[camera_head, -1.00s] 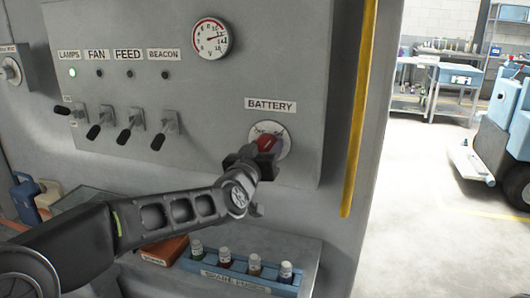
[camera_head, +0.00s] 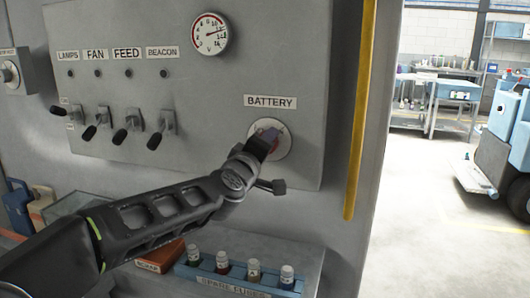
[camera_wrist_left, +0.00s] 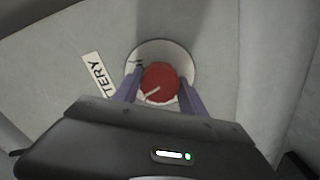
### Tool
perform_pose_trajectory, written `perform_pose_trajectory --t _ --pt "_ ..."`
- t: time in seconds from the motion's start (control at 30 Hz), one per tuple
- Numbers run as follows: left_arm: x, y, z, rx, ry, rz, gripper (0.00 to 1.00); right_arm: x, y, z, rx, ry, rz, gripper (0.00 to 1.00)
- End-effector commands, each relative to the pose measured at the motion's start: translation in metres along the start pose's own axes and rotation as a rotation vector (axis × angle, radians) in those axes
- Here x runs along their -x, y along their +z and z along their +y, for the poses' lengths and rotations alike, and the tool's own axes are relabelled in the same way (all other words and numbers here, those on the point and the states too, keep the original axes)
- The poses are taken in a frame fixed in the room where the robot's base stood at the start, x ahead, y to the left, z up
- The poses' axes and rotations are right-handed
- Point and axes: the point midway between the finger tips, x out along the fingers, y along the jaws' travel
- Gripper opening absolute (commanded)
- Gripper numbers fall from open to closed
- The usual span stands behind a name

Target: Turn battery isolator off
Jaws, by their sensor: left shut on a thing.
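The battery isolator is a red knob (camera_wrist_left: 160,82) on a round pale plate (camera_head: 284,141), below the BATTERY label (camera_head: 270,102) at the right of the grey panel. In the head view the knob is mostly hidden by my left gripper (camera_head: 268,138). In the left wrist view my left gripper (camera_wrist_left: 160,92) has one finger on each side of the red knob and is shut on it. A white mark shows on the knob face. The wrist is tilted relative to the label. My right gripper is not in view.
Toggle switches (camera_head: 127,134) stick out at the panel's left, under small lamps that all look dark. A voltmeter dial (camera_head: 209,34) sits above. A blue rack (camera_head: 240,282) of small fuse bottles stands below my arm. A yellow strip (camera_head: 359,110) edges the panel's right side.

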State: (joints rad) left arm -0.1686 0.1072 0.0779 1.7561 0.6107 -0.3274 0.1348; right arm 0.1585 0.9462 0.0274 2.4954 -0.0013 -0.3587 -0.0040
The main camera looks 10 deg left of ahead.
Motion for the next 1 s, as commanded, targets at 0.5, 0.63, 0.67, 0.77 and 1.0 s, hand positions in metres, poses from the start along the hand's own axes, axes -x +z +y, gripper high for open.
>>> perform_pose_trajectory --t 0.5,0.63,0.67,0.77,1.0 --pt "0.000 0.001 -0.001 0.417 -0.001 0.000 0.09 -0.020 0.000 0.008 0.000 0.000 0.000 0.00" --pt "0.000 0.000 -0.001 0.471 -0.001 0.000 0.09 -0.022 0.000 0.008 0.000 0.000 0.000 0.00" --pt "0.000 0.000 -0.001 0.480 -0.001 0.000 0.09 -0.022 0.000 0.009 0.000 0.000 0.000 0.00" --pt "0.000 0.000 -0.001 0.501 -0.002 0.001 0.09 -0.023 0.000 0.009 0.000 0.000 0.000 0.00" --pt "0.000 0.000 -0.001 0.517 -0.002 0.001 0.09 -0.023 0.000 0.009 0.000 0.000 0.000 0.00"
